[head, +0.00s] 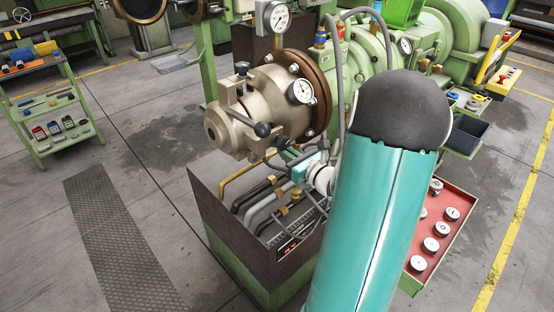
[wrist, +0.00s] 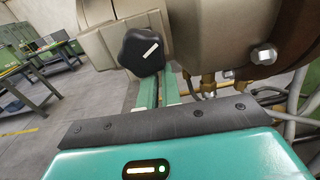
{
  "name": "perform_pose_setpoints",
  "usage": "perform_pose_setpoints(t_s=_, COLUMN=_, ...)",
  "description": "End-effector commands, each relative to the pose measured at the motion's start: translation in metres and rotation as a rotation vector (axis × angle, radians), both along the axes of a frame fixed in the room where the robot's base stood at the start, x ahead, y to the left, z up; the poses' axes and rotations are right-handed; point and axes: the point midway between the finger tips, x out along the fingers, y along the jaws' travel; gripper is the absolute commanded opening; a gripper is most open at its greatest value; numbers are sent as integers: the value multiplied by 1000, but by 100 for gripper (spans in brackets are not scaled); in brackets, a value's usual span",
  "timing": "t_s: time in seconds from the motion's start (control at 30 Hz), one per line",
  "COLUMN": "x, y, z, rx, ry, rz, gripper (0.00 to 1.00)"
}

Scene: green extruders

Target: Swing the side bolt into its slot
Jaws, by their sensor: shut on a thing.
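The beige extruder head (head: 236,113) stands at the centre of the head view, bolted to a brown flange. My gripper (head: 290,152) is low on its near right side. It is shut on the side bolt, whose black lobed knob (head: 282,143) shows at the fingertips. In the wrist view the same knob (wrist: 141,52) has a white mark and sits at the end of my gripper's green fingers (wrist: 156,82), close to the beige housing. The bolt's shank and slot are hidden, so I cannot tell whether it is seated.
Another black knob (head: 262,129) is on the head's front, and one (head: 241,68) on top. Pipes run below, above a dark cabinet (head: 240,225). A red tray (head: 440,225) lies right.

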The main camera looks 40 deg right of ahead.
Motion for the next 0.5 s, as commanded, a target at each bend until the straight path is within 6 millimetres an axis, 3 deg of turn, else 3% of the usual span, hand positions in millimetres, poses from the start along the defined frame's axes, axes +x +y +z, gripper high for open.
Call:
perform_pose_setpoints(t_s=0.03, x=19, y=11, z=17, rx=-20, ry=-40, rz=38, gripper=0)
perform_pose_setpoints(t_s=0.13, x=19, y=11, z=19, rx=-20, ry=-40, rz=39, gripper=0)
perform_pose_setpoints(t_s=0.5, x=-3, y=6, z=5, rx=-16, ry=-37, rz=31, gripper=0)
